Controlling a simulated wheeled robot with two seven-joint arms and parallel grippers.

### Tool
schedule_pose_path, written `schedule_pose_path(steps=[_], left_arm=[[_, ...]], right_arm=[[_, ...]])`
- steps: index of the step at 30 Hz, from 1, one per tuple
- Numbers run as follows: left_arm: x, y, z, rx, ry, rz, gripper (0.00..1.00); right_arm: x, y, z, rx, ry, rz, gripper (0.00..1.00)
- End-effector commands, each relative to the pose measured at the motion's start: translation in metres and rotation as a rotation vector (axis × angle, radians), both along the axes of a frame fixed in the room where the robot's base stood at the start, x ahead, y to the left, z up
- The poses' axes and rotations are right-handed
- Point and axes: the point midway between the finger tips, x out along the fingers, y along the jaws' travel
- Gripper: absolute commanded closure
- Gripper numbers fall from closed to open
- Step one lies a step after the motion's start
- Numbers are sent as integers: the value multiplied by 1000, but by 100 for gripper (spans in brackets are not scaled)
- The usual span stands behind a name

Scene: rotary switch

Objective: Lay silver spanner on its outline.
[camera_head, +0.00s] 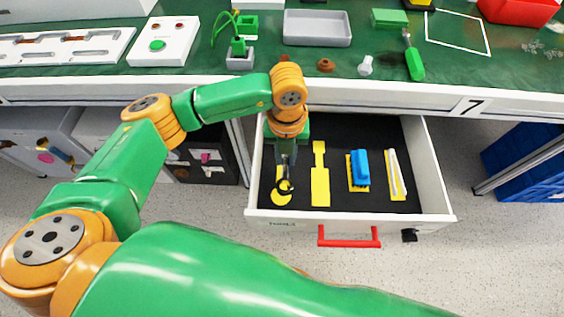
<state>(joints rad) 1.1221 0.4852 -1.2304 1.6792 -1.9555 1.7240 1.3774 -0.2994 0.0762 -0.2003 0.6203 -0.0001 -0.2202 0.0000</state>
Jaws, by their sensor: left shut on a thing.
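The open drawer (434,190) has a black liner with yellow outlines. My left gripper (285,163) hangs from above over the left part of the drawer. It is shut on the spanner (284,186), which looks dark grey here and has a hooked, ring-like lower end. The spanner is over or on the leftmost yellow outline (281,200), which shows around its lower end. I cannot tell whether the spanner touches the liner. The gripper and wrist hide its upper part. My right gripper is not in view.
A second yellow outline (320,187) lies bare to the right. Farther right are a blue thing (359,168) and a white thing (396,174) on their outlines. The drawer's red handle (348,242) sticks out in front. The green workbench (455,65) edge overhangs behind.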

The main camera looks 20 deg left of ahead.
Motion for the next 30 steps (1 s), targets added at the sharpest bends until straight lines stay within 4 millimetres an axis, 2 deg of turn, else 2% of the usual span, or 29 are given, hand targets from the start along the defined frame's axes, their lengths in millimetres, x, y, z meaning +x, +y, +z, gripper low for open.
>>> schedule_pose_path(steps=[2,6,18,19,21,22,30], left_arm=[[-3,11,-13,3,3,2,100],[-2,9,-38,1,2,0,100],[-1,8,-46,1,0,-1,100],[-1,8,-44,1,0,-1,70],[-1,8,-44,1,0,-1,51],[-1,8,-44,1,0,-1,48],[-1,8,-42,1,0,-1,48]], right_arm=[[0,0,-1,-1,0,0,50],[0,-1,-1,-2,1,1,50],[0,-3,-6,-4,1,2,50],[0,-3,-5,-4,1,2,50],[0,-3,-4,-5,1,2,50],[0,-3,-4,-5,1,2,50],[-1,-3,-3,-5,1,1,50]])
